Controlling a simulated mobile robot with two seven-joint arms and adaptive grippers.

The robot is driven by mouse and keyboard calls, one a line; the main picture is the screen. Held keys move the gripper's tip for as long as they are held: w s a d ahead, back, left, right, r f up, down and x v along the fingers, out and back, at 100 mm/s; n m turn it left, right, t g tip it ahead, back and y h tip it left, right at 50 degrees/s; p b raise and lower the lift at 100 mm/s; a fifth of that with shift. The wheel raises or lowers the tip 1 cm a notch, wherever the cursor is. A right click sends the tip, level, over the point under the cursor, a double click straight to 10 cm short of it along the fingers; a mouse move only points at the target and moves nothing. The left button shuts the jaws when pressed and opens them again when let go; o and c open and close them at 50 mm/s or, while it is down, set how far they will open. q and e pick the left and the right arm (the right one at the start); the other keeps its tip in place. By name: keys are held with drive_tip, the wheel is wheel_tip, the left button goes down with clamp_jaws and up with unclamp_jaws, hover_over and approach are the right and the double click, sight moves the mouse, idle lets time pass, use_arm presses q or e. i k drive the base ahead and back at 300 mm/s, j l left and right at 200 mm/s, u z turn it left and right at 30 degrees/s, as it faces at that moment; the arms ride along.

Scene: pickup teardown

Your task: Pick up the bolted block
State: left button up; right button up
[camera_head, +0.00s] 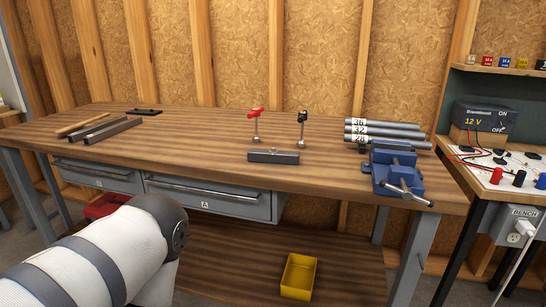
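A dark grey rectangular block (273,156) lies on the wooden workbench (205,143) near its front edge, in the middle of the head view. A small round feature shows on its top; whether this is a bolt is too small to tell. Behind it stand two short upright posts, one with a red top (256,115) and one with a black top (302,118). My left arm comes in at the lower left, in front of the bench and well short of the block. Its gripper is not visible, and my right gripper is not in view.
A blue vise (394,170) sits at the bench's right front, with labelled metal tubes (385,131) behind it. Metal bars (105,131) lie at the left. A yellow bin (298,276) stands on the lower shelf. A side table with a 12 V unit (485,118) stands right.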

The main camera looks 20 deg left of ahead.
sight(282, 157)
drive_tip(key=i+j+z, duration=0.15)
drive_tip(key=j, duration=0.3)
drive_tip(key=i+j+z, duration=0.15)
drive_tip(key=j, duration=0.25)
drive_tip(key=i+j+z, duration=0.1)
drive_tip(key=j, duration=0.4)
drive_tip(key=i+j+z, duration=0.15)
drive_tip(key=j, duration=0.3)
